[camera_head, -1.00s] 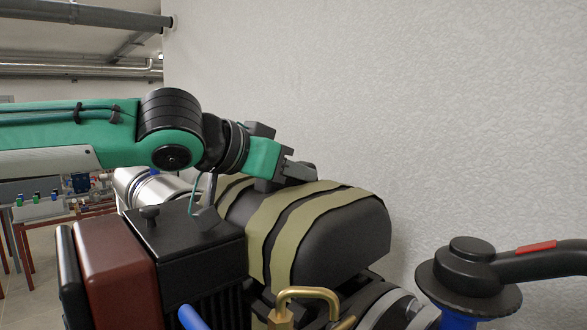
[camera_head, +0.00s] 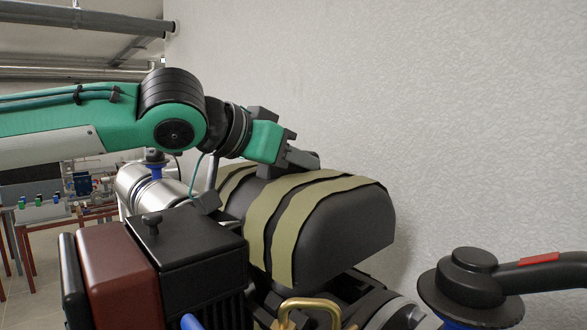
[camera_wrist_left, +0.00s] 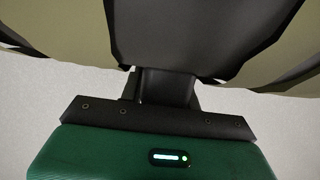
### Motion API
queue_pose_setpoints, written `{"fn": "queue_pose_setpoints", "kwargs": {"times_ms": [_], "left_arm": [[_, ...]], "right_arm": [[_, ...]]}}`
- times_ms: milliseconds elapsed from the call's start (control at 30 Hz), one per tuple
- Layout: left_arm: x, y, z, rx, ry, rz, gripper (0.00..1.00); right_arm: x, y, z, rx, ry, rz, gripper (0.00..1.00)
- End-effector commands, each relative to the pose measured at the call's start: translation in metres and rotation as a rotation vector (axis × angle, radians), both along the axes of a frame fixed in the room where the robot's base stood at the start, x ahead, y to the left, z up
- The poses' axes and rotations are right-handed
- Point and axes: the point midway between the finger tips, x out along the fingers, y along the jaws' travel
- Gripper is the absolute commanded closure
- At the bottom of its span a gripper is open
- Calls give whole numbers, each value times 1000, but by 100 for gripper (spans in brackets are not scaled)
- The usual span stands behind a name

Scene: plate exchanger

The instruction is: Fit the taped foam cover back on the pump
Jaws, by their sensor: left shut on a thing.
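The foam cover (camera_head: 350,225) is a dark, rounded shell with olive tape bands, in the middle of the head view. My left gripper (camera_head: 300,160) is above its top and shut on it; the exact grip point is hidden. In the left wrist view the cover (camera_wrist_left: 190,30) fills the top, with the gripper (camera_wrist_left: 165,88) against its dark middle. The pump (camera_head: 375,302) is below the cover, mostly hidden, and a dark gap shows under the cover's right end. My right gripper is not in view.
A black box with a knob (camera_head: 185,250) and a dark red block (camera_head: 118,275) stand in front at left. A brass pipe (camera_head: 310,305) is close below the cover. A white wall (camera_head: 400,90) is behind.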

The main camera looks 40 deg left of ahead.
Motion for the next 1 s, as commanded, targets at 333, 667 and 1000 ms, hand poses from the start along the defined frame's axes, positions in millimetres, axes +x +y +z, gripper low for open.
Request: {"fn": "queue_pose_setpoints", "kwargs": {"times_ms": [333, 667, 1000], "left_arm": [[0, 0, 19, 0, -2, 1, 100], [0, 0, 34, 1, -3, 0, 100], [0, 0, 36, 1, -2, 0, 100]], "right_arm": [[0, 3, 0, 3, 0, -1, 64], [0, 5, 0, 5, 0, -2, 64], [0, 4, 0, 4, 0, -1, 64]]}}
